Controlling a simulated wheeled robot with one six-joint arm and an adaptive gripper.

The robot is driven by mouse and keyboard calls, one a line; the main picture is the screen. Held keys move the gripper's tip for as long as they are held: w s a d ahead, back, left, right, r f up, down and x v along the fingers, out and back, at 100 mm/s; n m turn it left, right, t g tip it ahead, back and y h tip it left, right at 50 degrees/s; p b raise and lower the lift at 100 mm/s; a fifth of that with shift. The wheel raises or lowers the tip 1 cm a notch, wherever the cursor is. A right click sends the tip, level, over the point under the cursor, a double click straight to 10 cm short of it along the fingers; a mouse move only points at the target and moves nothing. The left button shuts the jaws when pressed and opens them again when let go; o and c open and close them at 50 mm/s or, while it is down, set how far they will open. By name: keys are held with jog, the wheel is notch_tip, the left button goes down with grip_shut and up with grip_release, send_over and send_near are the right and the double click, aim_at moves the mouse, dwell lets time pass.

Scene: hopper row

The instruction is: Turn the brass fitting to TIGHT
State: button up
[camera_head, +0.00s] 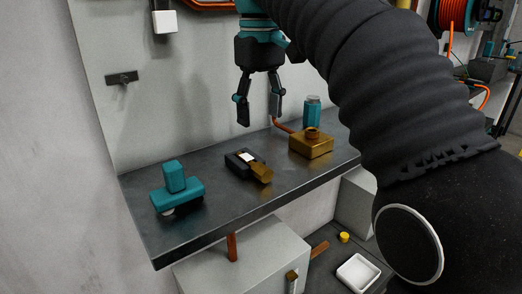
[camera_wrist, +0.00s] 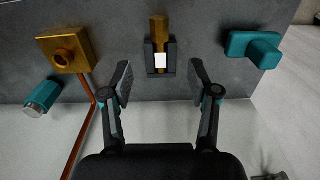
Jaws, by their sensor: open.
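A brass block (camera_head: 311,147) with a round raised collar sits toward the right of the dark shelf, a copper pipe (camera_wrist: 88,118) running from it. It also shows at the upper left of the wrist view (camera_wrist: 66,50). A separate brass bar-like piece (camera_head: 262,174) rests in a black holder (camera_head: 238,162) with a white patch, left of the block; it is at top centre in the wrist view (camera_wrist: 159,27). I cannot tell which one is the fitting, and no TIGHT marking is readable. My gripper (camera_head: 259,109) is open and empty above the shelf, apart from both; its fingers (camera_wrist: 160,83) straddle empty space.
A teal T-shaped block (camera_head: 178,190) sits at the shelf's left end. A teal bottle (camera_head: 312,112) stands behind the brass block. The dark shelf (camera_head: 220,215) has bare room along its front edge. Below are a grey box (camera_head: 255,255) and a white tray (camera_head: 358,272).

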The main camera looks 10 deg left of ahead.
aim_at(261, 165)
notch_tip(261, 165, down, 12)
jog(key=b, duration=0.3)
jog(key=shift+r, duration=0.2)
grip_shut()
dwell(0.3)
